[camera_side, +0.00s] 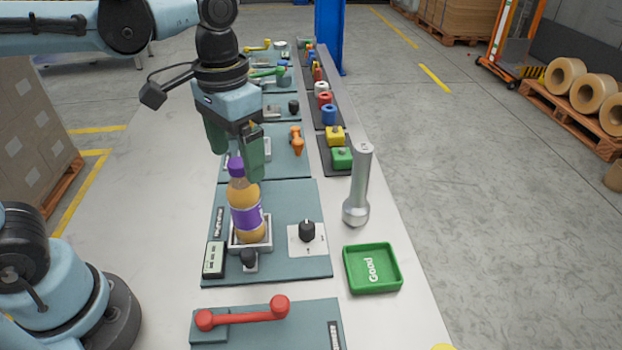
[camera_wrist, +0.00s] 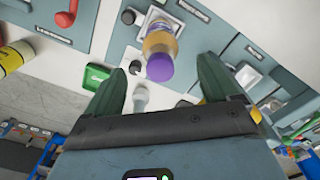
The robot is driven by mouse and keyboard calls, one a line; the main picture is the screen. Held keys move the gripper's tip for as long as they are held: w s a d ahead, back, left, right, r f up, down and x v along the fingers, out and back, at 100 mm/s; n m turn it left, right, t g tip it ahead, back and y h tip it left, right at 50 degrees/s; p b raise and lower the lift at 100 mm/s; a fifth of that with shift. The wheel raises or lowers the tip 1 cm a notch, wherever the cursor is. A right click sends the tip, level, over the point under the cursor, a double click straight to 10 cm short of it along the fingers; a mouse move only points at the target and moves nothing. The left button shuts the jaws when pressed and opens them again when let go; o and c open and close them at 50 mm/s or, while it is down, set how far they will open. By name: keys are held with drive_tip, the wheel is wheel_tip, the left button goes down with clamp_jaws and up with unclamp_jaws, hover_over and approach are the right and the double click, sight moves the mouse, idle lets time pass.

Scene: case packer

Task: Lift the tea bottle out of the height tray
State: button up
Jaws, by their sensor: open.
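The tea bottle (camera_side: 246,212) has amber contents, a purple label and a purple cap. It stands upright in the small silver height tray (camera_side: 266,244) on a teal panel. In the wrist view the bottle (camera_wrist: 160,45) shows cap-first, and part of the tray (camera_wrist: 152,12) shows behind it. My gripper (camera_side: 236,156) points down at the cap with its green fingers apart. In the wrist view the cap lies between the fingertips of my gripper (camera_wrist: 163,66). I cannot tell whether either finger touches it. Nothing is held.
A black knob (camera_side: 307,230) on a white plate is right of the bottle. A green "Good" tray (camera_side: 372,268) and an upright grey metal post (camera_side: 358,185) stand further right. A red handle (camera_side: 243,314) lies in front. More panels with colored fixtures stretch behind.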

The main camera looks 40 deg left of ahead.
sight(245, 202)
drive_tip(key=shift+f, duration=2.6)
drive_tip(key=shift+c, duration=0.2)
clamp_jaws()
